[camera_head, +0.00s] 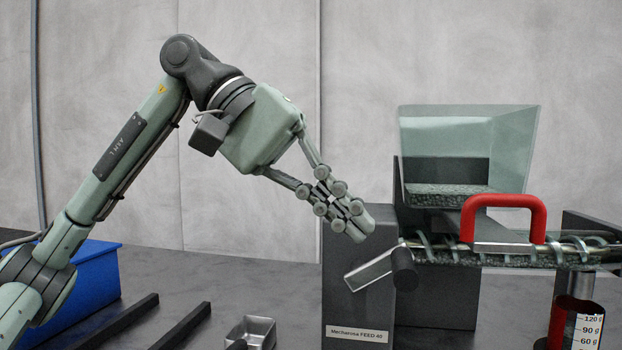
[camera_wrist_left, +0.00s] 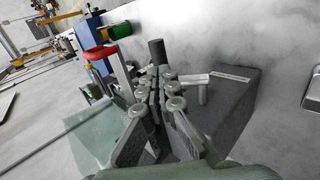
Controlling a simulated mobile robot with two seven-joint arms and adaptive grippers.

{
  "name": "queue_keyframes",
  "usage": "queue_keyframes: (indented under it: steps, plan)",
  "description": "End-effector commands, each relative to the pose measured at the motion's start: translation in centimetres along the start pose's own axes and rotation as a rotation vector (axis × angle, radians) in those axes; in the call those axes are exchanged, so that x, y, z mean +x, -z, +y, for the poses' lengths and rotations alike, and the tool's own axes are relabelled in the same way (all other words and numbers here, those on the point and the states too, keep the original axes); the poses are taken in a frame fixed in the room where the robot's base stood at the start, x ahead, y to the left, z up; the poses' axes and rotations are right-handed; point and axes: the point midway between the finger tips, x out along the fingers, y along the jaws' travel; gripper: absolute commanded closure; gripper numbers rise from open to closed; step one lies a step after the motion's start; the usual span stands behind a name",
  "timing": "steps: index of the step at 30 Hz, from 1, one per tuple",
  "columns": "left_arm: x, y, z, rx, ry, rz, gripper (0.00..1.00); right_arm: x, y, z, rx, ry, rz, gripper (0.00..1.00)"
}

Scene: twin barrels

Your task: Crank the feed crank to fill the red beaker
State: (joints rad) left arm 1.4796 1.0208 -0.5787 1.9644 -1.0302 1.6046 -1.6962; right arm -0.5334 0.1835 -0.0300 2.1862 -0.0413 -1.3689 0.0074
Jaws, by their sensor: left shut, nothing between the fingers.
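The feed crank has a flat silver arm (camera_head: 368,273) and a dark cylindrical handle (camera_head: 404,268). It sits at the front of the feeder's dark housing (camera_head: 345,290). My left gripper (camera_head: 352,222) is shut and empty, pointing down and right, above and left of the crank handle in the head view. In the left wrist view a dark cylinder that looks like the handle (camera_wrist_left: 157,50) lies just past the shut fingertips (camera_wrist_left: 162,78); contact cannot be told. The red beaker (camera_head: 577,320), with a white scale, stands low at the right, partly cut off. My right gripper is not in view.
A clear hopper (camera_head: 515,150) holds grey granules above a coiled feed screw (camera_head: 500,247). A red bar handle (camera_head: 505,203) arches over it. A blue bin (camera_head: 95,278), dark rails (camera_head: 180,325) and a metal tray (camera_head: 262,325) lie at the left.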

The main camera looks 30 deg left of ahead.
Motion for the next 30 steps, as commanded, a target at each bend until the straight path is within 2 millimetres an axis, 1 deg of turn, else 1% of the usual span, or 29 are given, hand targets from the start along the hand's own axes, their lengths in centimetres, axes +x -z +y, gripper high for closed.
queue_keyframes:
  steps: [1,3,7,11,20,22,23,24,25,27,30]
  plan:
    - [0.9,0.0,0.0,0.000,0.003,-0.002,1.00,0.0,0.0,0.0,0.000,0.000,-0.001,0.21]
    - [1.7,0.0,0.0,-0.001,0.001,-0.002,1.00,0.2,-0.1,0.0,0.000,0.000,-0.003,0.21]
    - [2.8,0.0,0.0,0.000,0.000,0.000,1.00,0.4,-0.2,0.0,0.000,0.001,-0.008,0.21]
    - [3.2,0.0,0.0,-0.001,0.000,0.000,1.00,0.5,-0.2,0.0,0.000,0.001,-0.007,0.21]
    - [3.3,0.0,0.0,0.000,0.000,-0.001,1.00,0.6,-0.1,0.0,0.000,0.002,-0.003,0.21]
    - [3.6,0.0,0.0,0.001,0.000,-0.002,1.00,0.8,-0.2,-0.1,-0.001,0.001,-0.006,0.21]
    - [3.9,-0.1,0.0,0.002,-0.001,-0.003,1.00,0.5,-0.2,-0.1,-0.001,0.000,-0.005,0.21]
    - [4.2,-0.1,0.0,0.003,-0.001,-0.003,1.00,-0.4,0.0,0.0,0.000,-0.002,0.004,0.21]
    - [4.5,0.0,0.0,0.003,-0.001,-0.003,1.00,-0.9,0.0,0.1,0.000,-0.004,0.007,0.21]
    - [4.8,0.0,0.1,0.001,-0.001,-0.003,1.00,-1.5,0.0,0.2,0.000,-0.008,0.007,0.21]
    - [4.6,0.0,0.2,-0.001,0.000,-0.001,1.00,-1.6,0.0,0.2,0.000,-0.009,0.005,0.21]
